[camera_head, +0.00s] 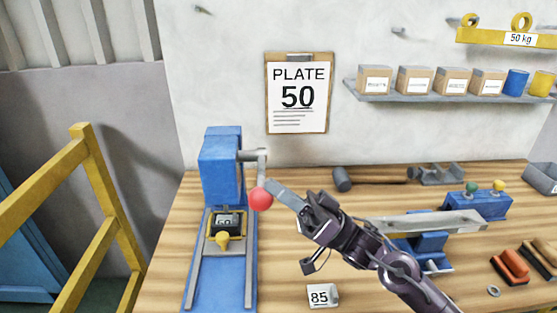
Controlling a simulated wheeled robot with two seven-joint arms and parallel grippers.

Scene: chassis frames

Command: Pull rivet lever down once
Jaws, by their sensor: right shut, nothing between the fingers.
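The blue rivet press (221,165) stands on the wooden bench at the left. Its grey rivet lever (257,166) comes out of the right side of the head and hangs down to a red ball knob (261,198). Under the head sits a dark block with a small number plate (228,221), partly hard to read, and a yellow knob (222,239) in front. My right gripper (272,186) reaches in from the lower right, shut and empty. Its tip is right beside the lever and knob; I cannot tell whether it touches them. My left gripper is not in view.
A clipboard reading PLATE 50 (297,93) hangs on the wall. A yellow railing (80,215) stands left.

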